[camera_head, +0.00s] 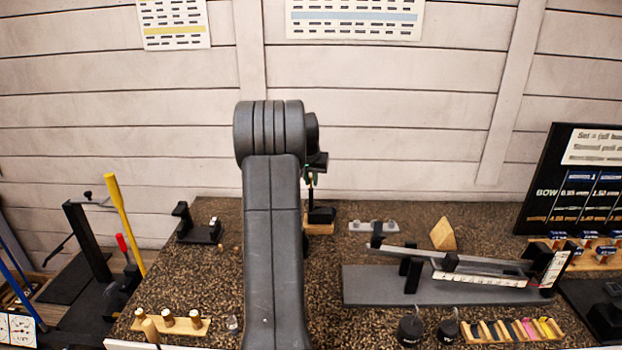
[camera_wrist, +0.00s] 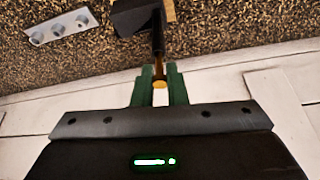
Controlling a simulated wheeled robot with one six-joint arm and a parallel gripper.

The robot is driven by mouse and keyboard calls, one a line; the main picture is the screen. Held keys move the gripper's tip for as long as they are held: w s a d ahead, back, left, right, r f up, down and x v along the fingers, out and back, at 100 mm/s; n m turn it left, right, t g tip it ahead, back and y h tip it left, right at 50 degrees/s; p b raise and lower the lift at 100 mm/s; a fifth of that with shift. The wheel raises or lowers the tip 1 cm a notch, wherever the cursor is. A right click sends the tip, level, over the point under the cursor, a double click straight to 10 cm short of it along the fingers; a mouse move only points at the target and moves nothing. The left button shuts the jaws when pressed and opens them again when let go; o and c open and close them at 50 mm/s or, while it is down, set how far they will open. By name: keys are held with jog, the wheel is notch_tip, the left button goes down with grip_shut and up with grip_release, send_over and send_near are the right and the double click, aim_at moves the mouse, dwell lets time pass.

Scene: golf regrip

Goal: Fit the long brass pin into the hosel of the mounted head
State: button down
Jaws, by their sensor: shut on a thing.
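The mounted head (camera_head: 321,215) is black and sits on a pale wooden block behind my arm. It also shows in the wrist view (camera_wrist: 132,18), with its dark hosel (camera_wrist: 158,35) pointing toward my gripper. My gripper (camera_wrist: 160,88) has green fingers and is shut on the brass pin (camera_wrist: 160,84). The pin's round brass end shows between the fingers, and its shank runs in line with the hosel. Pin and hosel appear to meet, but I cannot tell how deep the pin sits. In the head view my gripper (camera_head: 312,178) is just above the head, and the pin is too small to make out.
A wooden rack (camera_head: 190,327) with brass pieces stands at the front left. A grey block with holes (camera_head: 373,227) is right of the head. A long gauge on a grey base (camera_head: 400,287) fills the right side. A black stand (camera_head: 200,230) is at the left.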

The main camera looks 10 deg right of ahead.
jog(key=shift+f, duration=0.4)
jog(key=c, duration=1.4)
grip_release()
jog(key=shift+o, duration=0.2)
jog(key=shift+r, duration=0.1)
jog(key=b+v, duration=0.2)
jog(key=v, duration=1.1)
jog(key=shift+s+r, duration=0.2)
jog(key=shift+r, duration=0.1)
jog(key=shift+f, duration=0.1)
jog(key=p+x, duration=0.1)
jog(key=x, duration=1.2)
jog(key=shift+w+f+p, duration=0.2)
jog(key=shift+f+p, duration=0.15)
jog(key=shift+p, duration=0.05)
jog(key=shift+r, duration=0.3)
